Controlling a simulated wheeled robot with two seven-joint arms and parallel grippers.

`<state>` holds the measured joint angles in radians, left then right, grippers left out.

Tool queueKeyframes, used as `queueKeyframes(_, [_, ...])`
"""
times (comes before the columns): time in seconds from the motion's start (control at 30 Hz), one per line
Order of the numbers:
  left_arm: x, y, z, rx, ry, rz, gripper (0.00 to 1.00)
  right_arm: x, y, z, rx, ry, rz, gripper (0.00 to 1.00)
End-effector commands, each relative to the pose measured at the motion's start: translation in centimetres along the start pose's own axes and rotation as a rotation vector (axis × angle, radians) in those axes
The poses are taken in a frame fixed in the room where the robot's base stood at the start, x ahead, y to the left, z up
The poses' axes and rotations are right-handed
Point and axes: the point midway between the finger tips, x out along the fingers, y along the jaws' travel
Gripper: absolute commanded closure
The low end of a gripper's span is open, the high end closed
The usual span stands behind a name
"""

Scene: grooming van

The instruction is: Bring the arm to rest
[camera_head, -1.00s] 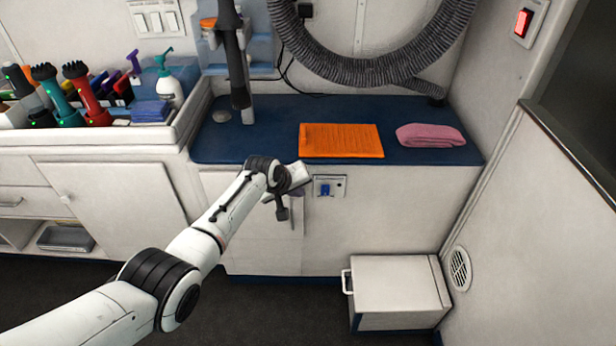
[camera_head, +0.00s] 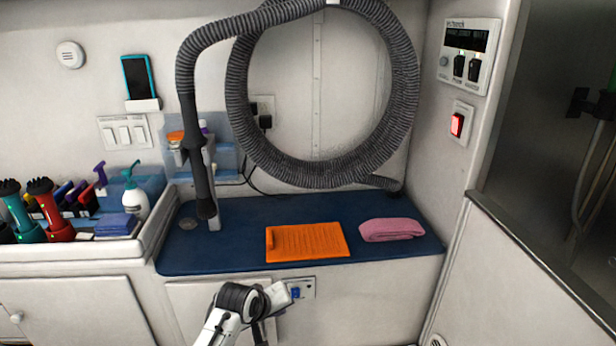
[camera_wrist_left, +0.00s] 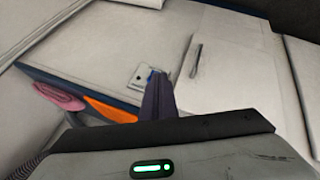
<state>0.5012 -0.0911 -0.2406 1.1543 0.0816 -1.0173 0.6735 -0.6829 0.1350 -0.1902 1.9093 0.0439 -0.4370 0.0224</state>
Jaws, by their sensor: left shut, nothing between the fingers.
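My left arm shows low in the head view, its wrist (camera_head: 240,300) in front of the counter's front panel and just left of a small socket plate (camera_head: 301,289). My left gripper shows in the left wrist view (camera_wrist_left: 160,92), its dark fingers together and empty. It points toward the white cabinet front near the socket plate (camera_wrist_left: 147,76); I cannot tell the exact gap. My right arm is not seen.
A partition (camera_head: 540,270) stands at right.

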Motion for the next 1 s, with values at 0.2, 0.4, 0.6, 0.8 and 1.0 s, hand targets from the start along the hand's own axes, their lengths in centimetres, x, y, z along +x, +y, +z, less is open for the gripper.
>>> queueKeyframes(0.2, [0.3,-9.1,9.7,0.150,0.032,0.006,1.00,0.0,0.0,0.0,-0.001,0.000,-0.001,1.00])
queueKeyframes(0.4, [-3.4,-15.9,18.2,0.330,0.074,0.010,1.00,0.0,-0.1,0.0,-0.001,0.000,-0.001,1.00])
queueKeyframes(0.6, [-9.2,-19.7,24.4,0.501,0.110,0.019,1.00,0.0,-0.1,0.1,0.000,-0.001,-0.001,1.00])
queueKeyframes(0.8, [-12.8,-20.9,27.0,0.595,0.131,0.027,1.00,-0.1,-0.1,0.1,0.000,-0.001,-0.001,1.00])
queueKeyframes(1.0, [-13.3,-20.9,27.3,0.611,0.136,0.029,1.00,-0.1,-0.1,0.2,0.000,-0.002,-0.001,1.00])
